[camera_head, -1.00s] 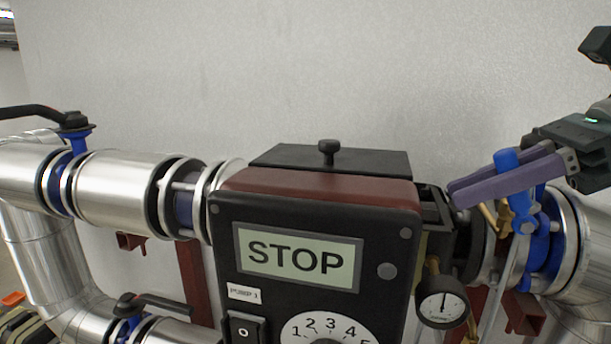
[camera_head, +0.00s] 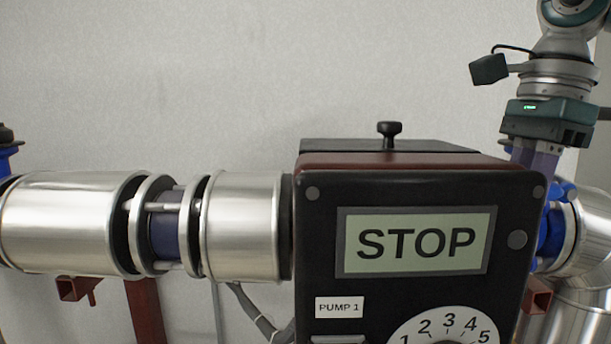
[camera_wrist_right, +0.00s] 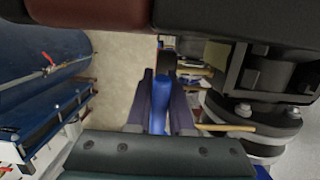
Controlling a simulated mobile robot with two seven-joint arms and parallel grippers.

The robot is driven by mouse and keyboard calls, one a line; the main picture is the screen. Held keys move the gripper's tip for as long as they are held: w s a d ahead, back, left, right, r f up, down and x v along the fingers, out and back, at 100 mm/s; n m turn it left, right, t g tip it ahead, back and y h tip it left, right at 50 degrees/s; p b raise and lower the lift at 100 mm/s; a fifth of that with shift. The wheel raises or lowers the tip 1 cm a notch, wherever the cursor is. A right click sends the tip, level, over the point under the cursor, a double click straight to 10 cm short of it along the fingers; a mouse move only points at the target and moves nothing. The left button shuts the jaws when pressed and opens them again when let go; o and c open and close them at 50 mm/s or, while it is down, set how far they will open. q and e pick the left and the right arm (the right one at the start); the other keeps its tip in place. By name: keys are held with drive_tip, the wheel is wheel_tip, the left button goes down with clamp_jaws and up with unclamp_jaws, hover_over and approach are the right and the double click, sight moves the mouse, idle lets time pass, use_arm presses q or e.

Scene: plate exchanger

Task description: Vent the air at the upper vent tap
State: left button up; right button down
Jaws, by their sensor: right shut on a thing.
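My right gripper (camera_head: 535,165) comes down from above, behind the right edge of the pump's control box. In the right wrist view its two purple fingers (camera_wrist_right: 160,88) are shut on a blue handle (camera_wrist_right: 161,108). A thin brass-coloured rod (camera_wrist_right: 226,128) lies to the right of the fingers there. I cannot tell whether the blue handle belongs to the upper vent tap. In the head view the box hides the fingertips and most of the blue fitting (camera_head: 552,225) on the right pipe. My left gripper is not in view.
The control box (camera_head: 330,290) reads STOP and PUMP 1, with a numbered dial (camera_head: 450,328). A silver pipe (camera_head: 75,222) runs left from it. A dark flange (camera_wrist_right: 262,130) stands close right of the fingers. The wall above the pipe is clear.

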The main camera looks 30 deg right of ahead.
drive_tip(key=shift+f+g+h+p, duration=0.35)
drive_tip(key=shift+h+p, duration=0.25)
drive_tip(key=shift+p, duration=0.1)
drive_tip(key=shift+d+f, duration=0.15)
drive_tip(key=shift+f, duration=0.1)
drive_tip(key=shift+s+h, duration=0.1)
drive_tip(key=shift+h, duration=0.2)
drive_tip(key=c, duration=0.8)
unclamp_jaws()
drive_tip(key=shift+g, duration=0.25)
